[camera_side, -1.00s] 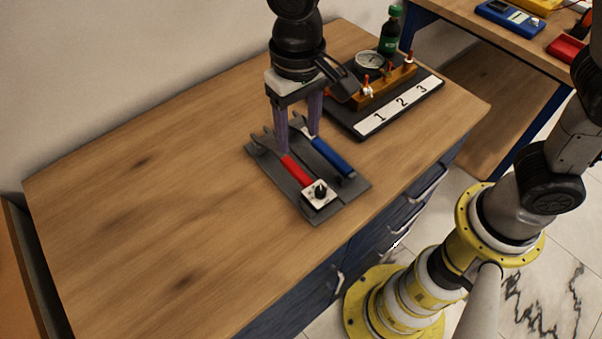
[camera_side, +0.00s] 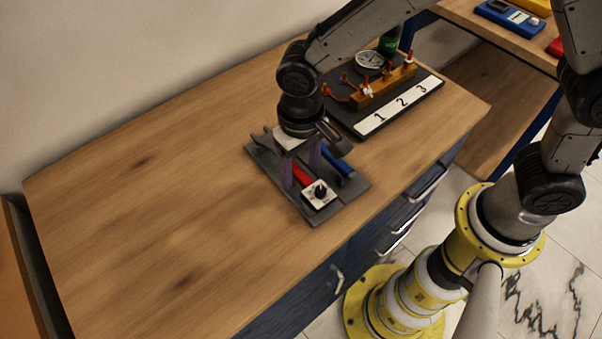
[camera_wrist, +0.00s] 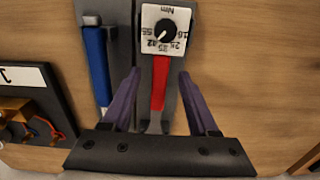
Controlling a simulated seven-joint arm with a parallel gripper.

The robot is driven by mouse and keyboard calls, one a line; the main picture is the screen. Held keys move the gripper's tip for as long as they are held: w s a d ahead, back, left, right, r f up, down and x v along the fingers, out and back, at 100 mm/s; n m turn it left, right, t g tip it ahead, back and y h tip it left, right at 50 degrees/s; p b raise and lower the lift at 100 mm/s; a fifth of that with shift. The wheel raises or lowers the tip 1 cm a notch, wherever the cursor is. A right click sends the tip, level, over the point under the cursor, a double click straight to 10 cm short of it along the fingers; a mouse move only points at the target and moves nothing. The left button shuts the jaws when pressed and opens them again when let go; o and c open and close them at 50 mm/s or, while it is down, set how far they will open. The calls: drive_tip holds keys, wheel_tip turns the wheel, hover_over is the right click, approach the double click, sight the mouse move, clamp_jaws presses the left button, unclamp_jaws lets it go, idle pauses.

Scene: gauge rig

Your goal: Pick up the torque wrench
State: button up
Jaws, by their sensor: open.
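The torque wrench has a red handle (camera_side: 302,175) and a white square dial with a black knob (camera_side: 319,194). It lies on a dark grey tray (camera_side: 318,220) on the wooden bench. In the wrist view its red handle (camera_wrist: 160,82) lies between the fingers, with the dial (camera_wrist: 165,30) beyond their tips. My gripper (camera_wrist: 161,72) is open, with a purple finger on each side of the handle and no clear contact. In the side view my gripper (camera_side: 301,178) is over the tray and hides the wrench's far end.
A blue-handled tool (camera_wrist: 97,62) lies parallel beside the wrench on the tray, close to one finger. A dark board with a label strip marked 1, 2, 3 (camera_side: 400,107), a gauge (camera_side: 370,61) and a brass manifold stands behind. The bench's left side is clear.

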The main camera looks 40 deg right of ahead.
clamp_jaws()
drive_tip(key=shift+r, duration=0.1)
idle(1.2)
